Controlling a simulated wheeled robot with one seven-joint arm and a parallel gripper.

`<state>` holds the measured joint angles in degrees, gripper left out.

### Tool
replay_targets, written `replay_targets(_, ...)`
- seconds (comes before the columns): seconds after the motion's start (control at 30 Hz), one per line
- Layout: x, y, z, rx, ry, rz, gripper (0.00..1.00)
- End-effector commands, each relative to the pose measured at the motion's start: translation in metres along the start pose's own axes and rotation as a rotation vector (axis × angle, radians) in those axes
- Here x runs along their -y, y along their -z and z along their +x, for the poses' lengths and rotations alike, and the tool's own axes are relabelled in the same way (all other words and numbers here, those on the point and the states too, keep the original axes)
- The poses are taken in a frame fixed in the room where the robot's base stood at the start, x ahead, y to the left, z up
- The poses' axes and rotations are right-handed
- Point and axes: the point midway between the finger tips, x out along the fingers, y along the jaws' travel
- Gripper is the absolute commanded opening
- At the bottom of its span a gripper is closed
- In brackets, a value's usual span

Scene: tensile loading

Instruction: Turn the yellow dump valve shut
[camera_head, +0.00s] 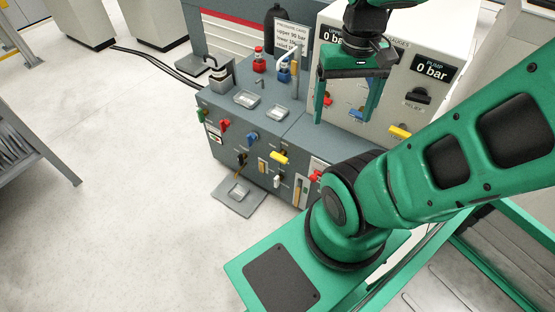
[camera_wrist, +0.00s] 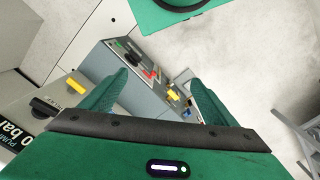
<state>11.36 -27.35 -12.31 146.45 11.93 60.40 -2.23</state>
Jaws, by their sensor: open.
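Two yellow valve handles show, and their labels are too small to tell which is the dump valve. One yellow handle (camera_head: 279,158) is on the front face of the grey console and lies nearly level. The other yellow handle (camera_head: 400,131) is on the white gauge panel at the right. In the wrist view the console handle (camera_wrist: 173,95) shows between the fingers, and the panel handle (camera_wrist: 75,86) lies left of them. My gripper (camera_head: 345,120) is open and empty, fingers down, in front of the gauge panel. It touches neither handle. Its fingers also show in the wrist view (camera_wrist: 158,82).
The grey console (camera_head: 220,105) carries red, blue and green handles close to the yellow one. A black bottle (camera_head: 275,30) and a sign (camera_head: 292,36) stand behind. A metal plate (camera_head: 238,198) lies on the floor. Open floor (camera_head: 110,210) lies at left.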

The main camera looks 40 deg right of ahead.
Motion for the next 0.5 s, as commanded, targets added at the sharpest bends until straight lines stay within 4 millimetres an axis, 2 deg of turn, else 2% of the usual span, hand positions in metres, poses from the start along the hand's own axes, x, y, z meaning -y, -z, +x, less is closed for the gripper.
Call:
replay_targets(0.17, 0.002, 0.036, 0.011, 0.056, -0.073, -0.094, 0.81)
replay_targets(0.5, 0.031, 0.105, 0.051, 0.155, -0.264, -0.323, 0.81)
